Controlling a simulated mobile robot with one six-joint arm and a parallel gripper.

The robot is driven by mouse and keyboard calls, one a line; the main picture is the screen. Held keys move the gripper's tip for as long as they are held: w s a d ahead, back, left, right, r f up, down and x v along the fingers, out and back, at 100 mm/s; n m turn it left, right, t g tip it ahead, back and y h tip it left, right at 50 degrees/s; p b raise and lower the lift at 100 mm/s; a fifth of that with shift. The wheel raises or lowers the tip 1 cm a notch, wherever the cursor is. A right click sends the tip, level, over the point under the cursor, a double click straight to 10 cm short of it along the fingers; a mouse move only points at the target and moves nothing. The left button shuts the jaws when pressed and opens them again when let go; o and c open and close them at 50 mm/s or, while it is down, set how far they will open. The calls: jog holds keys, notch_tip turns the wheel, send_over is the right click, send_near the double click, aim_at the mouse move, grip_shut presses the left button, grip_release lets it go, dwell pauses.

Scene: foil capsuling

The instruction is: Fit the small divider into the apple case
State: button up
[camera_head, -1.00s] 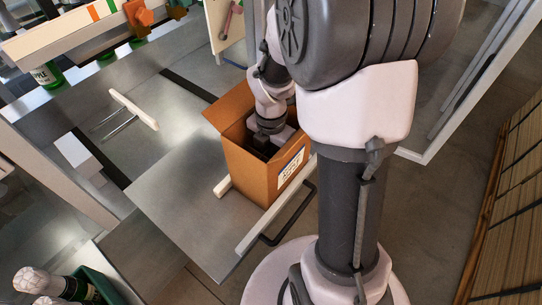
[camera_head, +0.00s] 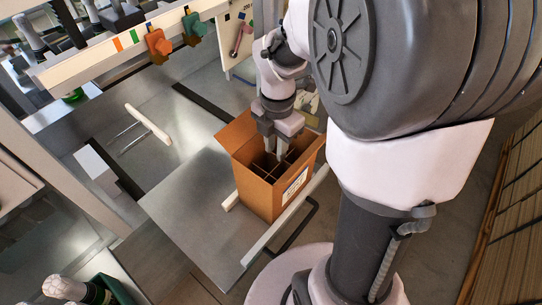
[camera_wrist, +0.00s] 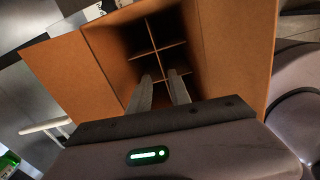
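The apple case (camera_head: 262,194) is an open brown cardboard box with a white label, standing upright on a metal surface. Its flaps are folded outward. Inside it, a divider (camera_wrist: 160,51) forms crossing partitions that split the case into several cells; it also shows in the head view (camera_head: 270,170). My gripper (camera_head: 277,152) points down into the case mouth from above. In the wrist view its two fingers (camera_wrist: 162,84) are apart, with a gap and no held object visible between them. The fingertips overlap the near partition in view; whether they touch it I cannot tell.
A white rail (camera_head: 284,215) and a black handle (camera_head: 300,228) run along the surface's edge by the case. A white bar (camera_head: 148,123) lies at the left. A green crate with bottles (camera_head: 100,291) stands at the lower left. The metal surface (camera_head: 190,205) left of the case is clear.

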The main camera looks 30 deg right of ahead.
jog(key=s+a+r+m+t, duration=0.2)
jog(key=s+a+r+m, duration=0.1)
jog(key=m, duration=0.5)
jog(key=s+a+r+m+t+y, duration=0.1)
jog(key=s+a+r+m, duration=0.3)
jog(key=m, duration=0.5)
jog(key=s+a+r+m+t+y, duration=0.1)
jog(key=s+a+r+m+t, duration=0.1)
jog(key=s+a+r+m, duration=0.2)
jog(key=a+m, duration=0.3)
jog(key=m, duration=0.1)
jog(key=shift+s+a+r+m+t, duration=0.15)
jog(key=shift+m+t, duration=0.15)
jog(key=shift+f+b, duration=0.7)
jog(key=shift+b, duration=0.05)
